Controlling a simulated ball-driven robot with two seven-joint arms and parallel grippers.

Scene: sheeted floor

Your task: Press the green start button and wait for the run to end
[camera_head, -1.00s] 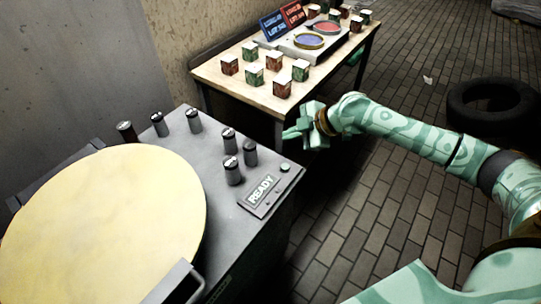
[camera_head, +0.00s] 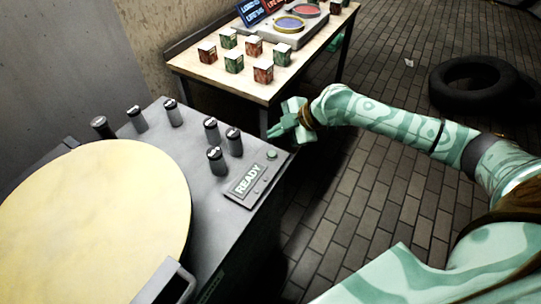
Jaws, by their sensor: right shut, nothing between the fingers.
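The green start button (camera_head: 271,155) sits at the upper right corner of a control panel on the grey machine (camera_head: 190,147). A display (camera_head: 248,179) on that panel reads READY. My right gripper (camera_head: 276,130) is shut and empty. In the picture it shows just above the button, beyond the machine's right edge; its height over the panel is hard to tell. The button is in plain sight and the fingers do not appear to touch it. My left gripper is not in view.
A large round yellow disc (camera_head: 95,225) covers the machine's left part. Several dark cylinders (camera_head: 215,160) stand on its top. A wooden table (camera_head: 258,86) behind holds small boxes (camera_head: 263,72) and a device with two round pans (camera_head: 290,25). A tyre (camera_head: 474,84) lies on the paved floor at right.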

